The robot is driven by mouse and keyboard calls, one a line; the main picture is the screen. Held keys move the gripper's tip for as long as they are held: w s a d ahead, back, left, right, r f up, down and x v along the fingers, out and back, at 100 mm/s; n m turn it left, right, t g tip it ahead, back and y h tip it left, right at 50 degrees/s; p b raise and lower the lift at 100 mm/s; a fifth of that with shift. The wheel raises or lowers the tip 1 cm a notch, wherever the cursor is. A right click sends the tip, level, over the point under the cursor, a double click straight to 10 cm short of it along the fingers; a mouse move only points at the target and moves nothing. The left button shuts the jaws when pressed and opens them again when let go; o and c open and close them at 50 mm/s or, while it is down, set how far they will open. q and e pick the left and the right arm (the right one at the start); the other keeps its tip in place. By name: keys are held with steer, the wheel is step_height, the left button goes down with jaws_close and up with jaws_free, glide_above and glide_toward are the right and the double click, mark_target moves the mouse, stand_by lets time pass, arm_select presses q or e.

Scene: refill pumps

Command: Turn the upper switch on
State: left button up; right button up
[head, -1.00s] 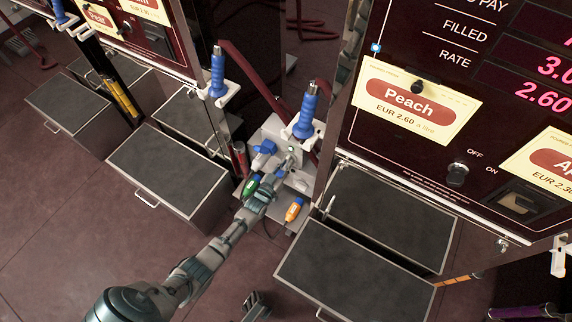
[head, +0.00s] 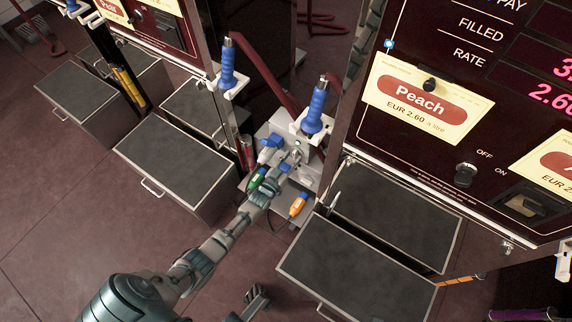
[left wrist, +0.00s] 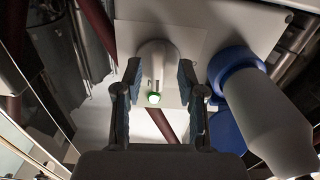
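My left gripper (left wrist: 156,88) is open, one finger on each side of the switch, with gaps visible. In the head view, my left gripper (head: 287,160) reaches the grey unit (head: 309,176) between the two dispensers, and its fingers partly hide the switch there. I cannot tell whether they touch it. A dark jointed part that looks like my right gripper (head: 254,301) shows at the bottom edge; its opening is unclear.
Blue (head: 271,141), green (head: 256,180) and orange (head: 298,205) fittings sit close around the unit. The Peach dispenser (head: 440,165) stands to the right. Dark platforms (head: 355,270) fill the front right.

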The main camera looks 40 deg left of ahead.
arm_select(q)
steer(key=s, duration=1.1)
steer(key=shift+s+d, duration=0.3)
steer(key=shift+f, duration=0.1)
